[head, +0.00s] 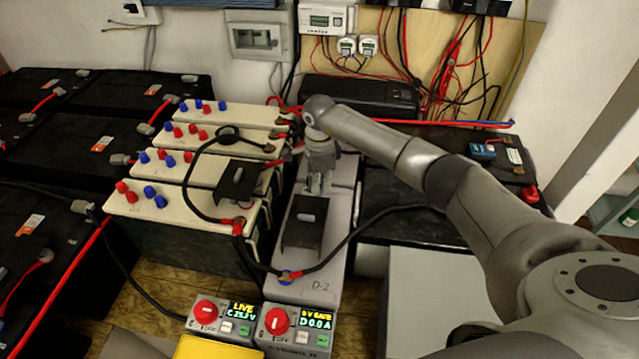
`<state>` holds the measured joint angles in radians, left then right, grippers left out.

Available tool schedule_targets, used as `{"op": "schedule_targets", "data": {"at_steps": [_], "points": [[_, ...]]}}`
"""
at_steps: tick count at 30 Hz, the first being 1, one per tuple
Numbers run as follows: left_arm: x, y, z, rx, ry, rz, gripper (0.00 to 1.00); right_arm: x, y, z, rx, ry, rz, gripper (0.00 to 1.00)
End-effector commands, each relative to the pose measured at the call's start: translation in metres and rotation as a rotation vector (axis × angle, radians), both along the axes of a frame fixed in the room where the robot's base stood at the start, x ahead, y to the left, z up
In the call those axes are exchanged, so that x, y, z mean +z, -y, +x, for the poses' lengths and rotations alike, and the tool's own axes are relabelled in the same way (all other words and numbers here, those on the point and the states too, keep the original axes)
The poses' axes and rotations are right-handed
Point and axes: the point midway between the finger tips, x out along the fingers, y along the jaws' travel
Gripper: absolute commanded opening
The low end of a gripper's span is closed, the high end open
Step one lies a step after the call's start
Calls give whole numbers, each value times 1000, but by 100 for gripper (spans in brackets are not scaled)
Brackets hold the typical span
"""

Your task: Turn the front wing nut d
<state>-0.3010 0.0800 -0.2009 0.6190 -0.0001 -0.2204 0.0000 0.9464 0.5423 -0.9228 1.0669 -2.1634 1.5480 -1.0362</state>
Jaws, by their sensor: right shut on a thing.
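The long pale grey battery marked D-2 (318,289) stands in the middle, with a black bracket (303,235) on its top. A small grey piece (307,217) shows on that bracket. My right gripper (319,187) points down over the battery, just behind the bracket. Its fingers are shut on a small part that they mostly hide; by its place it seems to be the front wing nut d. Its turn cannot be made out. My left gripper is not in view.
Cream batteries (135,204) with red and blue caps stand close on the left, one with another black bracket (238,184). A black cable (352,239) crosses the D-2 battery's front. Two boxes with red knobs (207,309) (276,320) stand in front. Black batteries (60,255) fill the far left.

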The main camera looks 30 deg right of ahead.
Motion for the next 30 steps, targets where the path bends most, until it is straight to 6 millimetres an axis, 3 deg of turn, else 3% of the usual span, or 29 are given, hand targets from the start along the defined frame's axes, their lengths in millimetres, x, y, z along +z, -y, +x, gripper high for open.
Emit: {"op": "schedule_targets", "data": {"at_steps": [15,30], "points": [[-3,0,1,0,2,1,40,1,-1,-1,-382,2,-1,0],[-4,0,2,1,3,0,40,1,-1,-1,-485,2,0,0]]}}
